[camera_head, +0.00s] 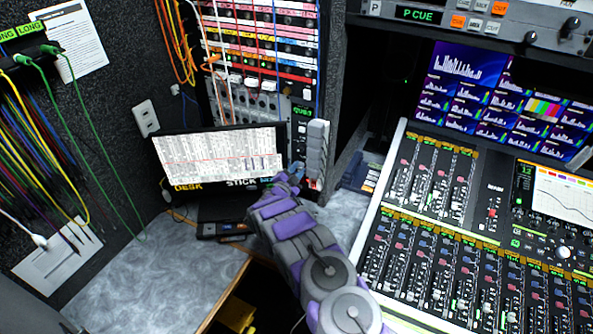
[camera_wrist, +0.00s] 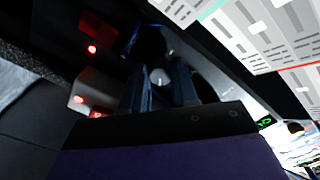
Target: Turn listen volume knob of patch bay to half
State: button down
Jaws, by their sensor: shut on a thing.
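The patch bay (camera_head: 262,42) stands at the back, a rack of coloured rows with cables plugged in. My gripper (camera_head: 296,170) reaches to the lower right of the rack, beside the right edge of a monitor. In the wrist view, my gripper (camera_wrist: 160,88) has its two dark fingers on either side of a small, light-tipped knob (camera_wrist: 160,77) and is shut on it. The knob's pointer and setting cannot be made out. In the head view, my gripper and the monitor hide the knob.
The monitor (camera_head: 220,155) stands close to the left of my gripper. A grey upright block (camera_head: 317,148) is just right of it. A mixing console (camera_head: 440,235) fills the right side. The grey desk (camera_head: 150,262) is mostly clear at left. Red lights (camera_wrist: 92,48) glow near the knob.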

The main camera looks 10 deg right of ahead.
jog(key=n+p, duration=0.2)
jog(key=n, duration=0.2)
jog(key=shift+r+n, duration=0.15)
jog(key=shift+n, duration=0.25)
jog(key=n, duration=0.5)
jog(key=shift+w, duration=0.1)
jog(key=n, duration=1)
jog(key=shift+a+n, duration=0.1)
jog(key=shift+n, duration=0.5)
jog(key=c, duration=0.9)
grip_release()
jog(key=shift+a, duration=0.1)
jog(key=shift+o, duration=0.2)
